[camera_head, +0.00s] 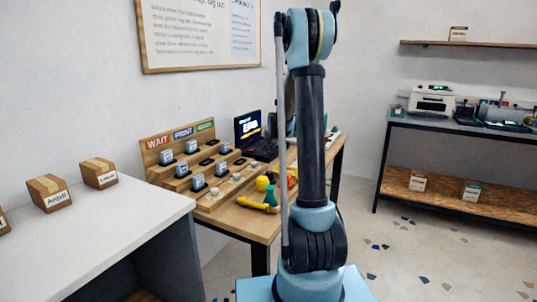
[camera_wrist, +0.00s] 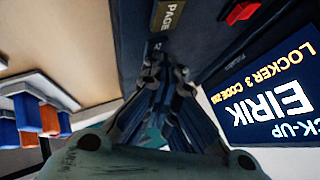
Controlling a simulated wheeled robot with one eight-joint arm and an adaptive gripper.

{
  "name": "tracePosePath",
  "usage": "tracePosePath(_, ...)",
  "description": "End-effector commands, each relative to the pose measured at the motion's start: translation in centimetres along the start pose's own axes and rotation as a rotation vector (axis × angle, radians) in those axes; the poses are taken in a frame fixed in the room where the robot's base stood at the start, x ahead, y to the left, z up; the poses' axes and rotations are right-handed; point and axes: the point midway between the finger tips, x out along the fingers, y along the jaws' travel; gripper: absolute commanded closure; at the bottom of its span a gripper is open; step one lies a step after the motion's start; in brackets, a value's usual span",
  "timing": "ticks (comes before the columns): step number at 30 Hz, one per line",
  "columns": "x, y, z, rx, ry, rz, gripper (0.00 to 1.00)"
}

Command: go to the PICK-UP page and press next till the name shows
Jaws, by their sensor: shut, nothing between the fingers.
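The dark device with a screen (camera_head: 248,125) stands at the back of the wooden desk in the head view. A label reading "PAGE" (camera_wrist: 171,14) is on the dark panel beside the screen. A red button-like part (camera_wrist: 241,12) sits near the top edge. My gripper (camera_wrist: 162,72) is shut and empty, its fingertips close to the panel below the PAGE label. I cannot tell whether they touch it. My arm hides the gripper in the head view.
A white counter (camera_head: 110,225) with cardboard boxes, one labelled "Anjali" (camera_head: 48,192), stands left. Shelving (camera_head: 450,205) with machines stands right. Speckled floor is open between.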

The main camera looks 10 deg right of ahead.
Motion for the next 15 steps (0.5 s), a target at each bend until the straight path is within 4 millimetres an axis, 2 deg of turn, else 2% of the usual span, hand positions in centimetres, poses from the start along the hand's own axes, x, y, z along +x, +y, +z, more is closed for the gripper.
tracePosePath(15,-1.1,-0.8,-0.8,0.0,0.0,0.0,1.0)
